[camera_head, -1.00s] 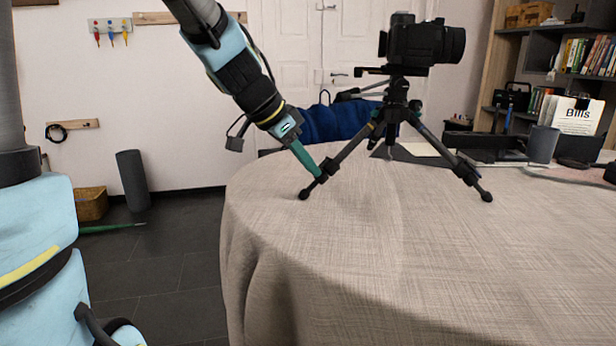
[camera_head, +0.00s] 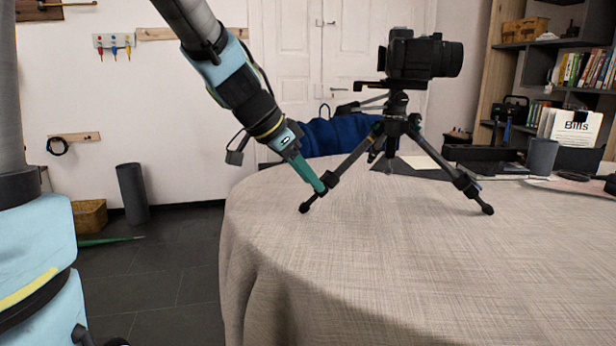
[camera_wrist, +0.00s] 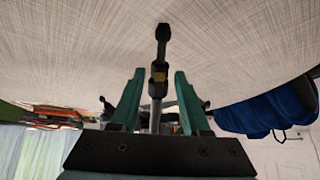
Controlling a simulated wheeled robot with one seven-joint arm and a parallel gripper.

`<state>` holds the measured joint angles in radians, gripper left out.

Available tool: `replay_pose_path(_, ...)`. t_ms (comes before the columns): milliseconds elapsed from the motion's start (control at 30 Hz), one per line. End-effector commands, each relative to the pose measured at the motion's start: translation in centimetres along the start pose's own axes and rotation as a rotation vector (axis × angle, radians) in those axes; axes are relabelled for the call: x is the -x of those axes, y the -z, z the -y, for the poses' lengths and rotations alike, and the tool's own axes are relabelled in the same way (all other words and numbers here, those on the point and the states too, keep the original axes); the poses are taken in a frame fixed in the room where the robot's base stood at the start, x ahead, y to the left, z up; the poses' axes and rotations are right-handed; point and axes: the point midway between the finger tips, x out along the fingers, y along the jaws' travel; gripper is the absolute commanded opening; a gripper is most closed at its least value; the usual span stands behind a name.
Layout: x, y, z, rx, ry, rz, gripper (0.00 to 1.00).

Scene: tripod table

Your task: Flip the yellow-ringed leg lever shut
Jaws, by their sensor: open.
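The black tripod (camera_head: 397,115) stands on the round table and carries a camera (camera_head: 424,56). My gripper (camera_head: 320,190) is at the lower part of its left leg (camera_head: 352,159), just above the foot. In the wrist view my gripper (camera_wrist: 158,98) is open, with one green finger on each side of this leg. A small yellow mark (camera_wrist: 159,76) shows on the leg's dark lock between the fingertips. I cannot make out whether the lever there stands out or lies flat. Finger contact is not clear. In the head view the fingers partly hide the lock.
The cloth-covered table (camera_head: 420,260) is clear in front of the tripod. A dark blue cloth item (camera_head: 340,135) lies behind the left leg. A grey cup (camera_head: 541,156), a black tray and a "Bills" holder (camera_head: 577,127) stand at the back right. The other tripod leg (camera_head: 466,186) spreads right.

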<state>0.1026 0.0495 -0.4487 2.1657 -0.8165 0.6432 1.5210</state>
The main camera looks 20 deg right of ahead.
Motion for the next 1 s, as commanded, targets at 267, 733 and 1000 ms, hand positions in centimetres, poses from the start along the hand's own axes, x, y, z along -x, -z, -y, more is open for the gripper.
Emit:
replay_pose_path(267,1.8,0.1,0.1,-0.001,0.003,0.0,0.46)
replay_pose_path(733,10.0,0.1,0.1,-0.001,0.002,0.0,0.46)
replay_pose_path(1000,10.8,0.0,0.0,0.0,0.0,0.0,0.46)
